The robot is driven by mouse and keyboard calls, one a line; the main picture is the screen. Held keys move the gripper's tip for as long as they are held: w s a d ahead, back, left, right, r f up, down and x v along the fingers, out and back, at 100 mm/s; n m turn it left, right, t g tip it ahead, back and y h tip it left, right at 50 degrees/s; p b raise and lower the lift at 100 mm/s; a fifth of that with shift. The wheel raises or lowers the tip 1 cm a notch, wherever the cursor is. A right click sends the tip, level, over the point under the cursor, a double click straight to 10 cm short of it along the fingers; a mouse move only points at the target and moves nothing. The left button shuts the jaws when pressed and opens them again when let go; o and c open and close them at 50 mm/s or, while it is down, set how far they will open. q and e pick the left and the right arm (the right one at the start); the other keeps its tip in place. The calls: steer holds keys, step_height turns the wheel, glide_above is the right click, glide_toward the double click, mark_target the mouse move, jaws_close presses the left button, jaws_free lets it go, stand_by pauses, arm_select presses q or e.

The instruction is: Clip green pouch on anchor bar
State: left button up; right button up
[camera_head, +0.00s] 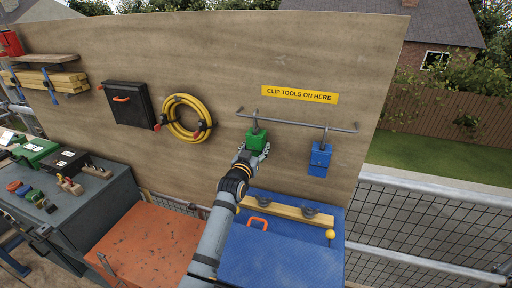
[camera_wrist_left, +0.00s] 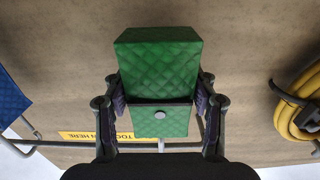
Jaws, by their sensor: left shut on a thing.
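The green pouch (camera_head: 256,138) is at the left end of the grey anchor bar (camera_head: 300,124) on the plywood board. My left gripper (camera_head: 252,152) is shut on the pouch from below. In the left wrist view the green pouch (camera_wrist_left: 160,70) sits between both fingers (camera_wrist_left: 160,105), and the bar (camera_wrist_left: 60,143) runs behind it. A hook shows above the pouch at the bar, but I cannot tell whether it is fully clipped. A blue pouch (camera_head: 319,158) hangs near the bar's right end. My right gripper is not in view.
A yellow sign (camera_head: 300,95) is above the bar. A coiled yellow hose (camera_head: 186,118) and a black case (camera_head: 129,104) hang to the left. A blue chest (camera_head: 285,257) with a timber rail (camera_head: 287,212) stands below. The bar's middle is free.

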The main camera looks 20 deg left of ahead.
arm_select(q)
steer(key=shift+r, duration=0.1)
steer(key=shift+s+f, duration=0.15)
steer(key=shift+f, duration=0.3)
steer(key=o, duration=1.6)
steer(key=shift+f, duration=0.15)
steer(key=s, duration=1.2)
steer(key=shift+a, duration=0.15)
